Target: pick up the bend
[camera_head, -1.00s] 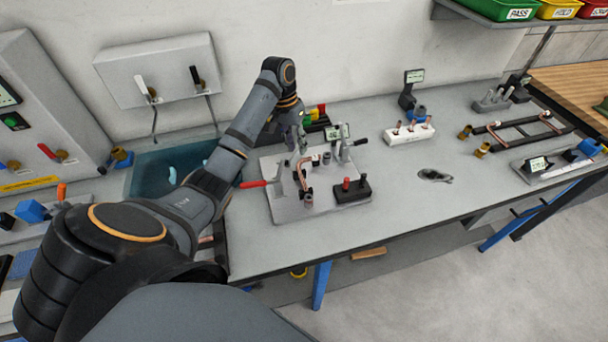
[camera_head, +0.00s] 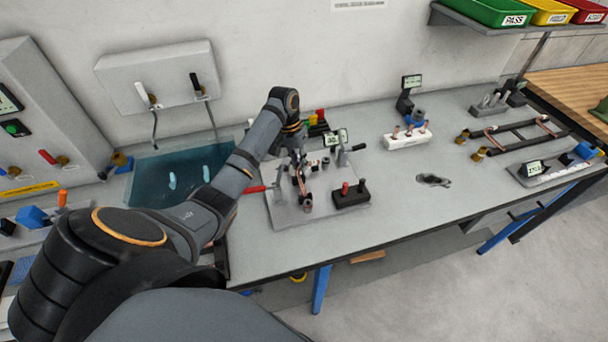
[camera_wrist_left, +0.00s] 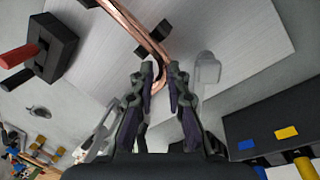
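The bend is a bright copper tube (camera_head: 301,183) on the grey fixture plate (camera_head: 285,214) in the head view, partly hidden by my left gripper. In the left wrist view the copper tube (camera_wrist_left: 138,27) runs from the top edge down between my fingers, where it curves. My left gripper (camera_wrist_left: 161,74) is open, with one finger on each side of the tube's lower part. A gap seems to show beside the tube; contact is not clear. In the head view my left gripper (camera_head: 298,161) is just above the fixture. My right gripper is not in view.
A black block with red and black knobs (camera_head: 351,194) stands on the plate's right, and a red-handled clamp (camera_head: 256,189) on its left. A white block with copper pieces (camera_head: 407,140) stands right. The bench front centre is clear.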

